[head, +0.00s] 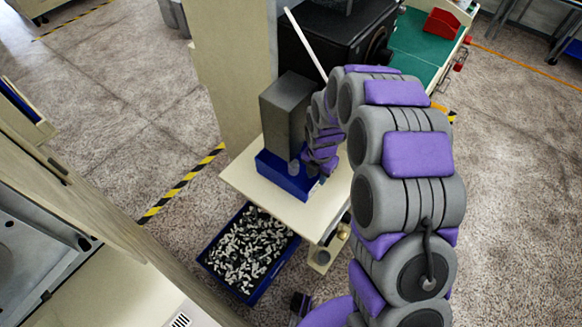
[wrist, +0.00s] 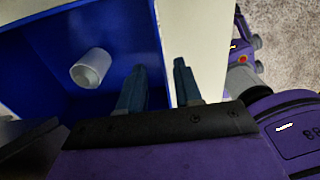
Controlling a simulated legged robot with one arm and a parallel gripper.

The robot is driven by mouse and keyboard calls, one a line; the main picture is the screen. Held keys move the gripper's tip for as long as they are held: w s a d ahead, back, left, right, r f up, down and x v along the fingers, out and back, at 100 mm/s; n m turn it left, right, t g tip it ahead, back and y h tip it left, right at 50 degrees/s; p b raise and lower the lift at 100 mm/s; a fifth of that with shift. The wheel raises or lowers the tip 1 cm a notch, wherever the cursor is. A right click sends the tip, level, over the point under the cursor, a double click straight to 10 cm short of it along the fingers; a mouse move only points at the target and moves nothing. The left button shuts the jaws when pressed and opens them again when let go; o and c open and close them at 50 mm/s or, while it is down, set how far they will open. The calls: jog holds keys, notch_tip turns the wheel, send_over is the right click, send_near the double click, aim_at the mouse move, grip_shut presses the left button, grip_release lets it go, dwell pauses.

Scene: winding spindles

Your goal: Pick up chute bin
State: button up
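The blue chute bin (head: 281,178) sits on a cream table, beneath a grey box-shaped chute. The bin also fills the left of the wrist view (wrist: 40,55). One pale grey cylindrical spool (wrist: 91,67) lies inside it. My gripper (wrist: 158,75) is open at the bin's right wall in the wrist view. One finger is over the bin's inside and the other is beyond the wall, over the cream tabletop. A gap shows between the fingers; I cannot tell whether either touches the wall.
The cream table (head: 242,184) has some bare top around the bin. A blue crate (head: 252,297) full of black and white pieces stands on the floor below. A black machine (head: 325,45) and a green-topped bench (head: 420,45) stand behind. A cream cabinet is at lower left.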

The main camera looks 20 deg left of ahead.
aim_at(318, 186)
jog(key=f, duration=0.1)
jog(key=f+b, duration=0.1)
jog(key=f, duration=0.1)
jog(key=d+f, duration=0.1)
jog(key=f, duration=0.1)
jog(key=shift+w+b, duration=0.25)
jog(key=shift+b, duration=0.1)
jog(key=shift+a, duration=0.2)
jog(key=shift+c, duration=0.4)
jog(key=shift+a, duration=0.1)
jog(key=c, duration=0.3)
grip_shut()
jog(key=shift+r, duration=0.1)
